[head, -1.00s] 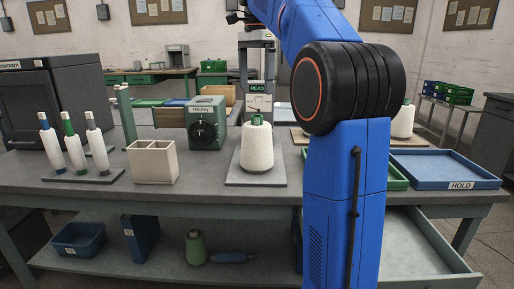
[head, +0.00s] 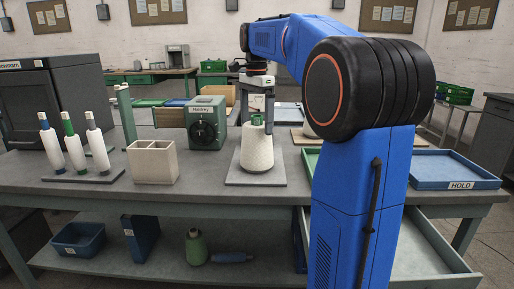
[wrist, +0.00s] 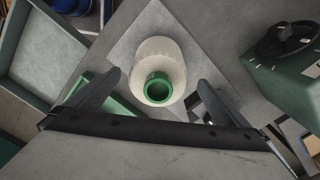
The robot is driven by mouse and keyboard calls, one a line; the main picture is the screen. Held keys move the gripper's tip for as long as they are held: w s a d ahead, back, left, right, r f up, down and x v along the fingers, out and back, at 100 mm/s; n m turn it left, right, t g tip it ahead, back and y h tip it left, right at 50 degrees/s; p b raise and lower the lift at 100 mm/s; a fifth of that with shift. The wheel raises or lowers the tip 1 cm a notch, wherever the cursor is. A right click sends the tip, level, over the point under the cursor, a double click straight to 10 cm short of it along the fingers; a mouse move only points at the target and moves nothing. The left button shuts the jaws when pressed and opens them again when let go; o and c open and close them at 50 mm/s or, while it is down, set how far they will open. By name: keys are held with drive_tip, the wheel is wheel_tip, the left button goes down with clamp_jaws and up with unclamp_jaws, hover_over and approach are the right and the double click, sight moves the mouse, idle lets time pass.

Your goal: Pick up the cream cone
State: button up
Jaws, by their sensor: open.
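The cream cone (head: 257,154) stands upright with a green top on a grey plate (head: 235,181) on the table, and it also shows in the wrist view (wrist: 160,60). My gripper (wrist: 159,80) is open and empty above it. In the wrist view the green top lies between the two fingers, with a gap on each side.
A beige two-part bin (head: 152,162), a green dial box (head: 206,123) and a rack of white tubes (head: 72,145) stand to the left. A blue HOLD tray (head: 450,169) is at the right.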

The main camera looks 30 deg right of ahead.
sight(257, 132)
drive_tip(key=shift+s+d+f, duration=0.1)
drive_tip(key=shift+f, duration=1.05)
drive_tip(key=shift+d+f, duration=0.1)
drive_tip(key=shift+f, duration=1.05)
drive_tip(key=c, duration=1.3)
drive_tip(key=shift+o, duration=0.2)
drive_tip(key=shift+r, duration=0.1)
